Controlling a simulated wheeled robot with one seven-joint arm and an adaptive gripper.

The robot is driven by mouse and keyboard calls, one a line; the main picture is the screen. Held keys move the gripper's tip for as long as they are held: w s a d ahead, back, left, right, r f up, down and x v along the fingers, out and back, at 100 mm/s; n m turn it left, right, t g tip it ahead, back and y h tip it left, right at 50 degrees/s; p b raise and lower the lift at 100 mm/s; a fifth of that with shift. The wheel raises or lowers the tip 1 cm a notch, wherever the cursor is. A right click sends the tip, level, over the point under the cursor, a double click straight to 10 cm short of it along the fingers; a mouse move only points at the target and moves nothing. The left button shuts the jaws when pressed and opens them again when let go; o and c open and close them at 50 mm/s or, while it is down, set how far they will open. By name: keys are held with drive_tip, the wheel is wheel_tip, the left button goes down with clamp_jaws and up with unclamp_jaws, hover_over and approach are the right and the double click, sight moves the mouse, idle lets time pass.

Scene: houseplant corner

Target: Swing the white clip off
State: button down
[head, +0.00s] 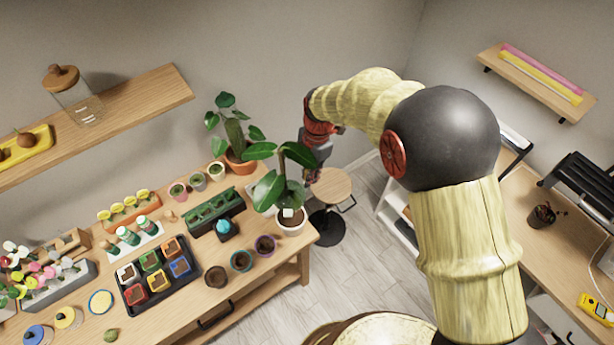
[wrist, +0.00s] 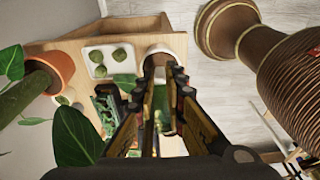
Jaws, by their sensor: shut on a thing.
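My gripper (head: 309,178) reaches down beside the broad-leaved plant (head: 270,190), which stands in a white pot (head: 291,222) at the table's right corner. In the wrist view my gripper (wrist: 163,75) points away from the camera, its fingers shut on a small pale piece (wrist: 160,76), which I take for the white clip. Its shape is mostly hidden by the fingers. In the head view leaves and the gripper hide the clip. A white round rim (wrist: 158,52) shows just beyond the fingertips.
A mossy-pole plant in a terracotta pot (head: 240,162) stands close behind. Small pots (head: 265,245), a green tray (head: 212,208) and a tray of coloured pots (head: 155,268) fill the table. A round stool (head: 331,187) stands on the floor to the right.

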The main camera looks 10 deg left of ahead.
drive_tip(key=w+d+f+g+y+b, duration=0.1)
drive_tip(key=g+y+b, duration=0.1)
drive_tip(key=b, duration=0.1)
drive_tip(key=w+g+y+b, duration=0.1)
drive_tip(key=g+b, duration=0.1)
drive_tip(key=b, duration=0.1)
drive_tip(key=w+d+f+g+y+b, duration=0.1)
drive_tip(key=g+y+b, duration=0.1)
drive_tip(key=b, duration=0.1)
drive_tip(key=shift+w+d+f+y, duration=0.15)
drive_tip(key=shift+d+f+y, duration=0.15)
drive_tip(key=shift+d, duration=0.05)
idle(0.3)
drive_tip(key=c, duration=1.9)
unclamp_jaws()
drive_tip(key=shift+g, duration=0.3)
drive_tip(key=shift+o, duration=0.3)
drive_tip(key=v, duration=1.2)
